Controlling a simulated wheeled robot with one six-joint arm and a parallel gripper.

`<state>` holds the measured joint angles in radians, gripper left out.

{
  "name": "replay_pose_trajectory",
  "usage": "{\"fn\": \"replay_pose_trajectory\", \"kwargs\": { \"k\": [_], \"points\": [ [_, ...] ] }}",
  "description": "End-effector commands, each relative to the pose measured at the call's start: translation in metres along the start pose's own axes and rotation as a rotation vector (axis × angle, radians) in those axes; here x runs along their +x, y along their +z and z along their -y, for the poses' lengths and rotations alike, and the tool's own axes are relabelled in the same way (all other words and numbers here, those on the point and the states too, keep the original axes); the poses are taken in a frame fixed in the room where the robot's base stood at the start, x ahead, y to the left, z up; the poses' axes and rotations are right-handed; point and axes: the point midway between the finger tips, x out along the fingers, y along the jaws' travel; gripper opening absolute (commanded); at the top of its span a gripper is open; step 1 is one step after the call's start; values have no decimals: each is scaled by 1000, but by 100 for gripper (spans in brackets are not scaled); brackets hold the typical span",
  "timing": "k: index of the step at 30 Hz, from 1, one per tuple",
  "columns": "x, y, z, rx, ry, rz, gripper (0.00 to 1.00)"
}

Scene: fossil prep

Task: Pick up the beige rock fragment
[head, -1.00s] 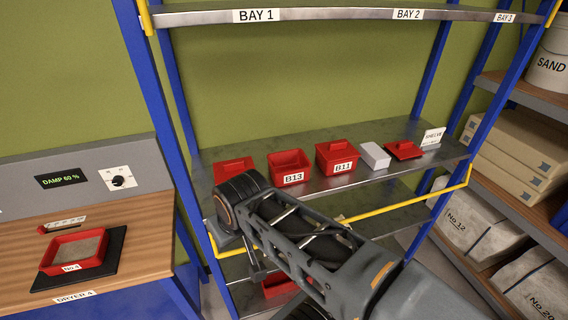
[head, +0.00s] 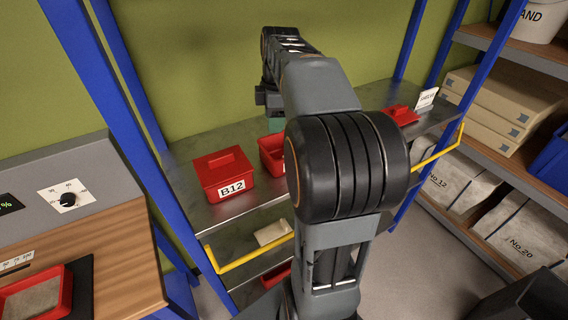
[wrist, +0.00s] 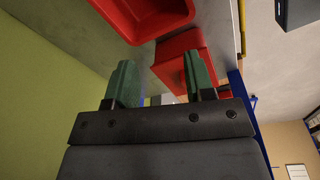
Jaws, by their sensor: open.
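I cannot make out the beige rock fragment for certain in any view. A pale beige flat piece (head: 273,233) lies on the lower shelf, but I cannot tell whether it is rock. My gripper (wrist: 160,82) is open and appears empty, its green fingers apart. In the head view my gripper (head: 275,122) is above the upper shelf, beside an open red box (head: 270,154), largely hidden by my arm. In the wrist view a red open box (wrist: 150,14) and another red box (wrist: 185,50) lie beyond the fingers.
The lidded red box B12 (head: 223,174) stands left on the metal shelf (head: 200,140). A red lid (head: 401,115) and a white sign (head: 427,98) are at the right end. A yellow rail (head: 250,252) and blue posts (head: 130,90) border the rack. My arm hides the shelf's middle.

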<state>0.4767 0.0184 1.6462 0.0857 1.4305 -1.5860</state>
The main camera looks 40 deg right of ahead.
Motion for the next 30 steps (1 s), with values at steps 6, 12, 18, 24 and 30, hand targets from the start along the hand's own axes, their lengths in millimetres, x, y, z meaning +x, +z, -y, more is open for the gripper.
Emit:
{"fn": "replay_pose_trajectory", "kwargs": {
  "k": [6,12,18,24,30],
  "points": [
    [10,39,-31,-238,-64,-29,49],
    [28,50,-37,-325,-84,-45,49],
    [64,48,-33,-333,-85,-46,49],
    [88,47,-31,-332,-84,-45,49],
    [98,47,-30,-332,-83,-44,49]
  ]
}}
